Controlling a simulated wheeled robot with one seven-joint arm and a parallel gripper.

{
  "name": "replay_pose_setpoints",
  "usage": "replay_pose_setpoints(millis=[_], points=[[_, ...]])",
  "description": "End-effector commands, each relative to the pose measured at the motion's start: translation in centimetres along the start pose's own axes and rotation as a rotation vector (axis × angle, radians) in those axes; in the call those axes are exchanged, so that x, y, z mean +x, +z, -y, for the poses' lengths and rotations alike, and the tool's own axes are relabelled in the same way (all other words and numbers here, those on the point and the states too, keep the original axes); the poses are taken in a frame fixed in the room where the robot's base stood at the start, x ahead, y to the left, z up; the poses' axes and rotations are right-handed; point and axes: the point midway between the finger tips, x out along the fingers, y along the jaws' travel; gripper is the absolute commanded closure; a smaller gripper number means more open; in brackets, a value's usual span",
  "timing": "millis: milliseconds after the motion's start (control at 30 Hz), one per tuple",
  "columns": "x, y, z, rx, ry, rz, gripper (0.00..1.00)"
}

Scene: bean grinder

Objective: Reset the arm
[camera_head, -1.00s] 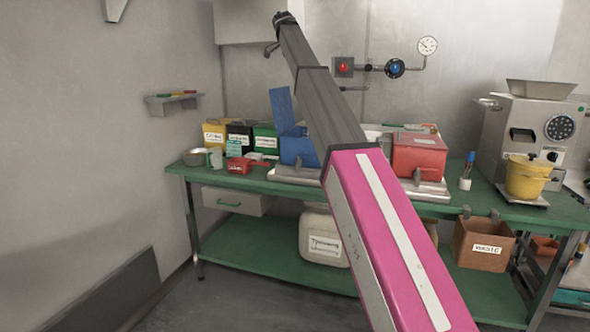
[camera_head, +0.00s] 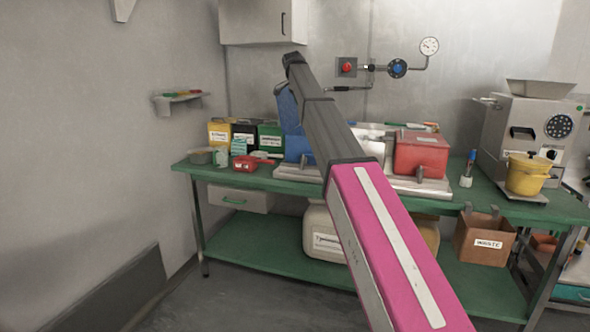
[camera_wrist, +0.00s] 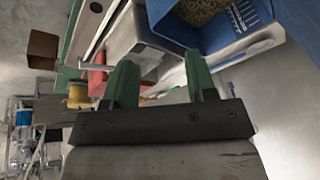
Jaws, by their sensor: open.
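My gripper (camera_wrist: 161,85) shows in the wrist view with two green fingers spread apart and nothing between them. My pink and grey arm reaches up and forward across the middle of the head view; the gripper itself cannot be made out there. A blue container (camera_head: 290,125) with its lid up stands on the green bench (camera_head: 480,200), partly hidden behind my arm. In the wrist view the blue container (camera_wrist: 215,45) lies beyond the fingers, with dark grains inside, apart from them.
A red box (camera_head: 420,155), a grinder machine (camera_head: 530,125) and a yellow pot (camera_head: 525,178) stand on the bench's right. Yellow, black and green boxes (camera_head: 270,137) stand left. A wall cabinet (camera_head: 262,22) hangs above. A waste box (camera_head: 485,238) sits below. Floor in front is clear.

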Motion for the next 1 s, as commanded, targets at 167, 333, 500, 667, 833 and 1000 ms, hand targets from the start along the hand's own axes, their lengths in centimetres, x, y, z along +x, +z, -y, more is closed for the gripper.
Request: replay_pose_setpoints(millis=[167,333,500,667,833,1000], points=[[8.7,3.0,-4.6,-0.12,0.016,0.036,0.48],[16.9,6.1,-9.5,-0.252,0.023,0.078,0.48],[24.2,9.4,-14.9,-0.377,0.024,0.124,0.48],[30.1,12.6,-20.5,-0.49,0.018,0.168,0.48],[35.4,16.2,-26.8,-0.604,0.006,0.216,0.48],[39.5,20.0,-33.3,-0.713,-0.012,0.263,0.48]])
